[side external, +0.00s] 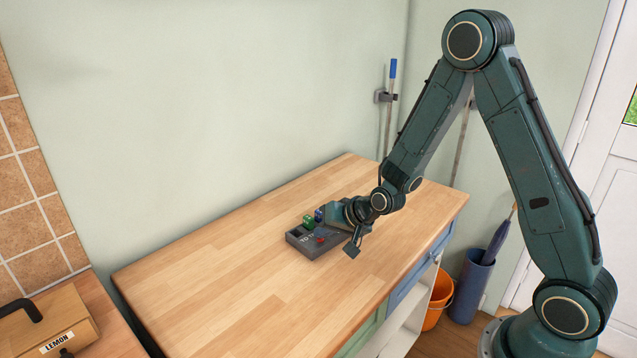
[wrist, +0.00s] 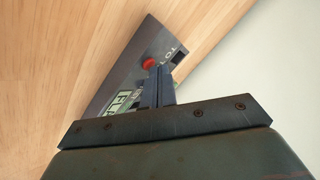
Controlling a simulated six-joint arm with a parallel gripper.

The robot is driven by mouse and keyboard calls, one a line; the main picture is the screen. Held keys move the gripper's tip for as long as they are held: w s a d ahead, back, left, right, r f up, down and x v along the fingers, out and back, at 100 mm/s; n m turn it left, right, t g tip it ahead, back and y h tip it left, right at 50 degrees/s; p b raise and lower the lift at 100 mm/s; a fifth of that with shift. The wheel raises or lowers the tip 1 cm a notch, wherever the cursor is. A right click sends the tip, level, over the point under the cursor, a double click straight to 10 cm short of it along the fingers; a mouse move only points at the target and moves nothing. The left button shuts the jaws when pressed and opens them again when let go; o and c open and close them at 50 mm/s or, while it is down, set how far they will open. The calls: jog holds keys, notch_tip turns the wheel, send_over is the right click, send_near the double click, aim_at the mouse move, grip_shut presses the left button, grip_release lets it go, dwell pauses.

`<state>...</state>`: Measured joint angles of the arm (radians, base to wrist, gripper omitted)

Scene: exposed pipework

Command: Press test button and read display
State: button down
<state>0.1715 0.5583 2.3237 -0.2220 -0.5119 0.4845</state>
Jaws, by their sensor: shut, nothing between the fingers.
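A grey control box (side external: 312,246) lies on the wooden worktop, under and in front of my gripper. In the wrist view the box (wrist: 135,62) is tilted across the picture. It carries a red round button (wrist: 149,63) and a lit greenish display (wrist: 120,102), partly hidden by my gripper. White lettering shows on its face, but I cannot read all of it. In the side view a green part and a blue part stand on the box. My gripper (wrist: 157,72) is shut and empty, with its fingertips close to the red button; I cannot tell whether they touch it.
The worktop (side external: 230,270) is clear around the box. A wooden box labelled LEMON (side external: 62,325) sits on a separate surface at lower left. An orange bucket (side external: 438,300) and a blue umbrella stand (side external: 472,288) are on the floor. The wall is behind the worktop.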

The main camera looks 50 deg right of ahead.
aim_at(324, 243)
jog(key=shift+r, duration=0.8)
jog(key=shift+r, duration=0.15)
jog(key=shift+r, duration=2.4)
jog(key=s+a+r+n+g, duration=0.2)
jog(key=s+r+n, duration=0.2)
jog(key=s+r, duration=0.75)
jog(key=s+r+n, duration=0.2)
jog(key=s, duration=0.6)
jog(key=s+r+n+g+h, duration=0.1)
jog(key=s+r, duration=0.1)
jog(key=s, duration=0.7)
jog(key=shift+s+a+n+g, duration=0.25)
jog(key=shift+a+n+g, duration=0.05)
jog(key=shift+a+n, duration=0.1)
